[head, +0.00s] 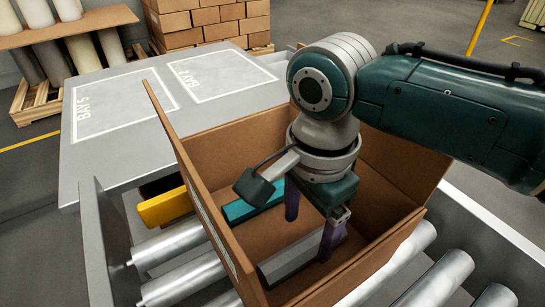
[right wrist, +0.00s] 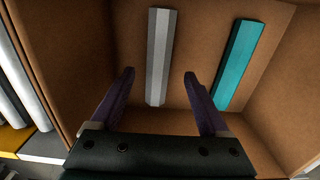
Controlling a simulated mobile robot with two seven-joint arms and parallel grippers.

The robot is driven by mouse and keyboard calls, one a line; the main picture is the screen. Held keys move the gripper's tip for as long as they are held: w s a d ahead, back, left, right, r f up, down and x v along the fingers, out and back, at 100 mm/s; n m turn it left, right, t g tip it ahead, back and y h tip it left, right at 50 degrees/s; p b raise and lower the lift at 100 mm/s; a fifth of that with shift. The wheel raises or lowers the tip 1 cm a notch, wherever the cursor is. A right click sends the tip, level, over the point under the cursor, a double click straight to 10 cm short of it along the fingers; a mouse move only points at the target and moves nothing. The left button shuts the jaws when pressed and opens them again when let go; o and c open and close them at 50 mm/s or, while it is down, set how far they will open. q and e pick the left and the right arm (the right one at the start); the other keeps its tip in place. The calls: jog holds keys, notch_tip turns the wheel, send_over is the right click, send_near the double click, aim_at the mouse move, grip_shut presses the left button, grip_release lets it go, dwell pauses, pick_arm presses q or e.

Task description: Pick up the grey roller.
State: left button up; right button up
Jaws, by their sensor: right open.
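The grey roller (head: 288,262) is a long, faceted grey bar. It lies on the floor of an open cardboard box (head: 172,130). In the right wrist view the grey roller (right wrist: 158,50) runs away from me, in line with the gap between my fingers. My right gripper (head: 308,240) is inside the box with its purple fingers pointing down, open and empty. One finger overlaps the roller in the head view; I cannot tell whether they touch. The right gripper (right wrist: 159,74) also shows open in the wrist view. My left gripper is not in view.
A teal bar (head: 252,203) lies in the same box, beside the grey one. The box walls stand close around my right gripper. The box sits on a conveyor with metal rollers (head: 180,243). A grey table (head: 130,145) with marked bays, bare on top, is behind.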

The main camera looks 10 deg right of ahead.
aim_at(305, 246)
jog(key=f+b, duration=0.1)
jog(key=f, duration=0.1)
jog(key=f+b, duration=0.1)
jog(key=f, duration=0.1)
jog(key=shift+s+f, duration=0.2)
jog(key=shift+f, duration=0.05)
jog(key=shift+c, duration=0.4)
grip_shut()
